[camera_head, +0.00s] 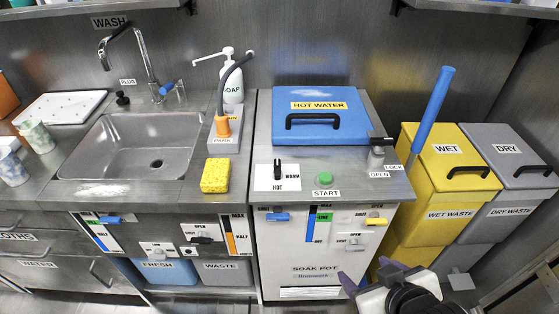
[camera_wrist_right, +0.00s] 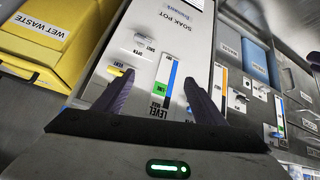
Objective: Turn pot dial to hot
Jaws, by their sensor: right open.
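The pot dial (camera_head: 278,168) is a small black knob on a white plate labelled WARM and HOT, on the counter in front of the blue HOT WATER lid (camera_head: 320,104). The knob looks lined up roughly front to back; which end is its pointer I cannot tell. My right gripper (camera_head: 367,278) is low at the right of the SOAK POT front (camera_head: 318,270), well apart from the dial. It is open and empty; in the right wrist view its two dark fingers (camera_wrist_right: 158,78) are spread before the pot's front panel. The dial is not visible there. My left gripper is not in view.
A green START button (camera_head: 326,178) sits right of the dial, with a yellow sponge (camera_head: 215,175) to the left. A black LOCK/OPEN latch (camera_head: 377,152) is at the right. The counter around the dial is mostly clear.

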